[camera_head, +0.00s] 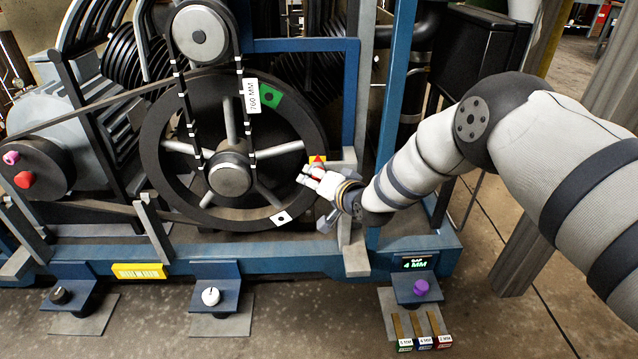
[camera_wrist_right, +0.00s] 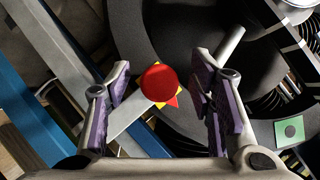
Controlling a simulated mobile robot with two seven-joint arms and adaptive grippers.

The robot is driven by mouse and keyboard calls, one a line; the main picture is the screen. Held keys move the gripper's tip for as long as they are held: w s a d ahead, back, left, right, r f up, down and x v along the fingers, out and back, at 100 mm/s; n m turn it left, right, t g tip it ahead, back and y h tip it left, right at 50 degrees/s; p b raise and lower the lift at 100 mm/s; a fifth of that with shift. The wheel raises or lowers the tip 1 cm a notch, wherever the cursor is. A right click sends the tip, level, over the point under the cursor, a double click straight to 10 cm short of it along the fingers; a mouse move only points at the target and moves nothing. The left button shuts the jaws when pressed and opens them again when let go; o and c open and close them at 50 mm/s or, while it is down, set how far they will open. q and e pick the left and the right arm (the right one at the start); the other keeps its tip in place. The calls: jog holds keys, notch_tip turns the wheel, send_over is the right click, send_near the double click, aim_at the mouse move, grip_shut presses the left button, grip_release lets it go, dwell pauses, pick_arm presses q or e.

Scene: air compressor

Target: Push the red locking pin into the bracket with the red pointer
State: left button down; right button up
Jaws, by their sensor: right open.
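The red locking pin (camera_wrist_right: 158,82) shows its round red head in the right wrist view, between the two purple-padded fingers of my right gripper (camera_wrist_right: 163,100). The fingers are open, with a gap visible on both sides of the head. The red pointer (camera_wrist_right: 173,102) is a small triangle on yellow just below the head, partly covered by it. In the head view the pointer (camera_head: 318,160) sits at the right rim of the big black wheel, with my right gripper (camera_head: 313,174) just below it. The bracket (camera_wrist_right: 140,115) looks like a grey bar behind the pin. My left gripper is out of view.
The black flywheel (camera_head: 152,130) carries a green marker (camera_head: 269,96) and a white marker (camera_head: 281,218). A blue frame post (camera_head: 396,100) stands right of my gripper.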

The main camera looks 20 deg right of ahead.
jog(key=shift+s, duration=0.1)
jog(key=v, duration=1.2)
jog(key=shift+f, duration=0.1)
